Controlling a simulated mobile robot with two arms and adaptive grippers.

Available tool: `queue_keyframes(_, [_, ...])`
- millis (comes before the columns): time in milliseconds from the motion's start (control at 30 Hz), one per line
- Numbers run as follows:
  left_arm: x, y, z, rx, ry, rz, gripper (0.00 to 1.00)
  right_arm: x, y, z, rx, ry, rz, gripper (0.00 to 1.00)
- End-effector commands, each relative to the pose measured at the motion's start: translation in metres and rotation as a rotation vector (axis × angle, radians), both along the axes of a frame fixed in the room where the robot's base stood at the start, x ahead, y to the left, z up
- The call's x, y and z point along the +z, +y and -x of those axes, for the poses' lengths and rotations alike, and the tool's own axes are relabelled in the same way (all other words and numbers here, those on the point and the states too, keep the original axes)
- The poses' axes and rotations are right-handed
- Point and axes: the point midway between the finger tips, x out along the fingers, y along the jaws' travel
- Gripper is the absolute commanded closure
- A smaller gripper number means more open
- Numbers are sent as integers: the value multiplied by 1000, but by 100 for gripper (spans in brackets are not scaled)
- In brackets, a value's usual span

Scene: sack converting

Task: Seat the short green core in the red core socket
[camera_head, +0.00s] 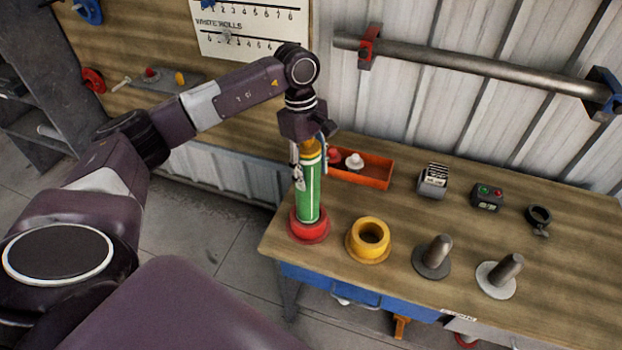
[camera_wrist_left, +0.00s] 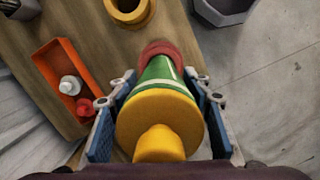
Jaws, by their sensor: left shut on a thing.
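The short green core (camera_head: 309,193) has white bands and a yellow top, and stands upright at the red core socket (camera_head: 309,228) on the bench's near left corner. My left gripper (camera_head: 309,172) is shut on the core near its upper part. In the left wrist view the core's yellow end (camera_wrist_left: 160,125) faces the camera between the fingers, and the red socket (camera_wrist_left: 160,49) shows behind the green body (camera_wrist_left: 162,72). The core's lower end meets the socket; I cannot tell how deep it sits. My right gripper is not in view.
A yellow socket (camera_head: 369,240) stands just right of the red one. Two grey pegs on round bases (camera_head: 433,258) (camera_head: 498,276) stand further right. An orange tray (camera_head: 374,172) with a red and a white piece lies behind. The bench middle (camera_head: 400,205) is clear.

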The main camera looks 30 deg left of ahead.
Motion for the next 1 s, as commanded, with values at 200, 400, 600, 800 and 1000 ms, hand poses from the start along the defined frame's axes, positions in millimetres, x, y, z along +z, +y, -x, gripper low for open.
queue_keyframes(200, [-22,0,1,2,2,1,90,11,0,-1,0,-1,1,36])
queue_keyframes(400, [-44,0,0,0,-2,1,90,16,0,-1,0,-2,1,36])
queue_keyframes(600, [-45,0,-1,-1,-3,1,90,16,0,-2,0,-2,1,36])
queue_keyframes(800, [-50,0,0,0,-1,0,54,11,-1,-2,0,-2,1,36])
queue_keyframes(1000, [-49,0,0,0,0,-1,37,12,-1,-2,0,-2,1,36])
